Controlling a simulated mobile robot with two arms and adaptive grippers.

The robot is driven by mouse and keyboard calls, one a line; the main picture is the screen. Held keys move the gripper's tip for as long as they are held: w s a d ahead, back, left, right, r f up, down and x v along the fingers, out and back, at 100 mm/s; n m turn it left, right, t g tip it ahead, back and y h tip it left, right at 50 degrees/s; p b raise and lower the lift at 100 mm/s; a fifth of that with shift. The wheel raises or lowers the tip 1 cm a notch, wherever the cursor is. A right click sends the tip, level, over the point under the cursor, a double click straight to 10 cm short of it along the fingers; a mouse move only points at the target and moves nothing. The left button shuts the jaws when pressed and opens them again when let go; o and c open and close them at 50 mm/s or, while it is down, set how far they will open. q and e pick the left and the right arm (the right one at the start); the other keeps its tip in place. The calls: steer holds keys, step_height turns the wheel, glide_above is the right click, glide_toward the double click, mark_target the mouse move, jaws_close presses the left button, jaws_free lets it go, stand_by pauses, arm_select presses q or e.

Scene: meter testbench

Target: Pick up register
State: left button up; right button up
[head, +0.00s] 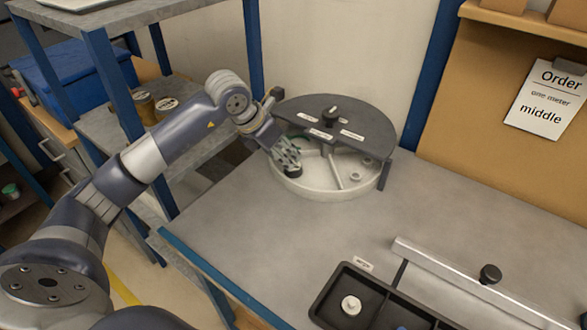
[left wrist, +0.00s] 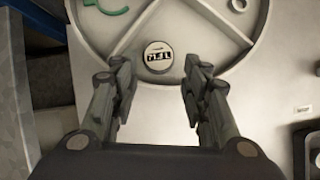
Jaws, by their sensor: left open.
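The register (left wrist: 159,58) is a small round piece with a white face, black markings and a dark rim. It lies in a compartment of the round white divided tray (head: 325,186), near the tray's edge. In the left wrist view the tray (left wrist: 215,60) fills the top. My left gripper (head: 288,157) is over the front left of the tray in the head view. In the left wrist view its two fingers (left wrist: 157,85) are open and apart, with the register just beyond their tips, between their lines. Nothing is held. My right gripper is out of view.
A dark half-round cover with a knob (head: 331,113) spans the tray's back. A green curved part (left wrist: 112,8) and a pale ring (left wrist: 238,5) lie in other compartments. A black parts tray (head: 345,272) and metal rail (head: 450,270) stand front right. The middle table is clear.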

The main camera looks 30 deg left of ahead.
mark_target(297, 172)
arm_select(q)
steer(key=shift+x, duration=0.8)
steer(key=p+x, duration=0.1)
steer(key=x, duration=0.3)
steer(key=shift+w+f+p, duration=0.1)
steer(key=shift+p, duration=0.25)
steer(key=shift+w+f, duration=0.2)
steer(key=shift+f, duration=0.2)
steer(key=c, duration=0.6)
